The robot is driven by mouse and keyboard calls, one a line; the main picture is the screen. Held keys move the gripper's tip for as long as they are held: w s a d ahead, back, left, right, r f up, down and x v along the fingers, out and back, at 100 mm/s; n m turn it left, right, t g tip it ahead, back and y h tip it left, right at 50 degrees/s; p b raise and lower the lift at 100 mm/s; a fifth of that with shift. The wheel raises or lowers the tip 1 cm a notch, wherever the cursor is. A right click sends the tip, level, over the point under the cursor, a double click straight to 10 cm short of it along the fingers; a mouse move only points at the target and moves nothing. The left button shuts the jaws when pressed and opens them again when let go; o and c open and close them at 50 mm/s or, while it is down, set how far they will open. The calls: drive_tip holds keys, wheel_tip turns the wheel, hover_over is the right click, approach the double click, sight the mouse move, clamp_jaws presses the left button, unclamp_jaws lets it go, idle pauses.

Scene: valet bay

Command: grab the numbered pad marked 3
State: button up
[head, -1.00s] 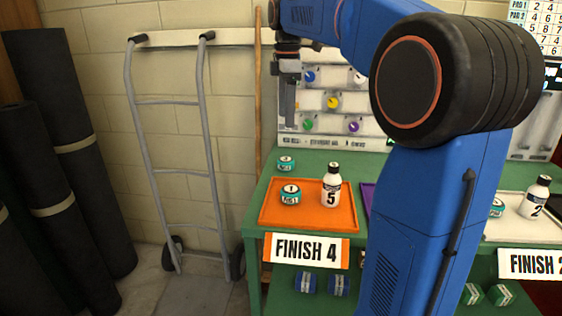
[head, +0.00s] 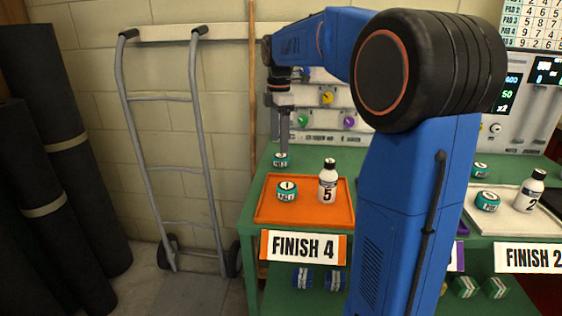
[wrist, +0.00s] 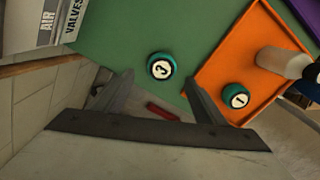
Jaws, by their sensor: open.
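The pad marked 3 is a small teal and black puck with a white numbered disc, at the back left of the green bench, behind the orange tray. It shows in the head view (head: 281,160) and clearly in the wrist view (wrist: 160,66). My gripper (head: 284,150) points down, with its fingertips close above the pad in the head view. In the wrist view my gripper (wrist: 160,78) is open and empty. Its two fingers are spread, with the pad just past the tips, roughly centred between them. Contact with the pad cannot be told.
The orange tray (head: 263,212) holds a similar pad marked 1 (head: 287,190) and a white bottle marked 5 (head: 327,182). A white tray (head: 520,225) with a bottle marked 2 (head: 530,190) stands right. A panel with knobs stands behind. A hand truck (head: 160,165) leans left.

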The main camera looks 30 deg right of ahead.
sight(281, 155)
drive_tip(key=shift+s+d+f, duration=0.1)
drive_tip(key=shift+d+f, duration=0.05)
drive_tip(key=shift+f, duration=1.35)
drive_tip(key=shift+s+d+f, duration=0.1)
drive_tip(key=shift+f, duration=1.4)
drive_tip(key=shift+c, duration=0.6)
drive_tip(key=c, duration=1)
